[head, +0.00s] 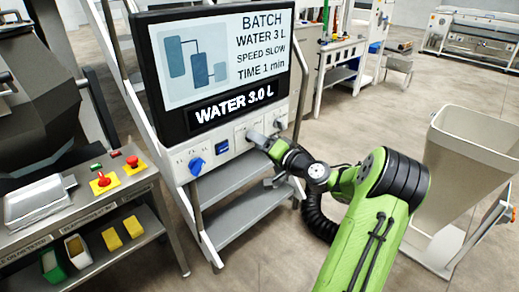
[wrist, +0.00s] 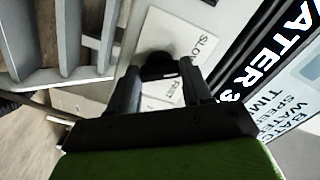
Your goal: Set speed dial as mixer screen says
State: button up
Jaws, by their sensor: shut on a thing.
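The mixer screen (head: 222,60) reads BATCH, WATER 3 L, SPEED SLOW, TIME 1 min. A lower strip (head: 233,106) reads WATER 3.0 L. In the wrist view the black speed dial (wrist: 158,62) sits on a white plate (wrist: 183,38) marked SLOW and FAST. My gripper (wrist: 158,76) has one finger on each side of the dial and is shut on it. In the head view my gripper (head: 256,138) is at the panel's lower right and hides the dial. Which mark the dial points to cannot be told.
Another grey knob (head: 279,124) is close on the right. A side table with red buttons (head: 103,180) stands left. A beige bin (head: 470,160) stands right.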

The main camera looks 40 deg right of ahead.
jog(key=shift+f+n, duration=0.1)
jog(key=shift+n, duration=0.2)
jog(key=o, duration=1.1)
jog(key=shift+c, duration=0.2)
jog(key=s, duration=1.5)
jog(key=shift+s+d+p, duration=0.2)
jog(key=shift+s+p, duration=0.15)
jog(key=shift+s, duration=0.05)
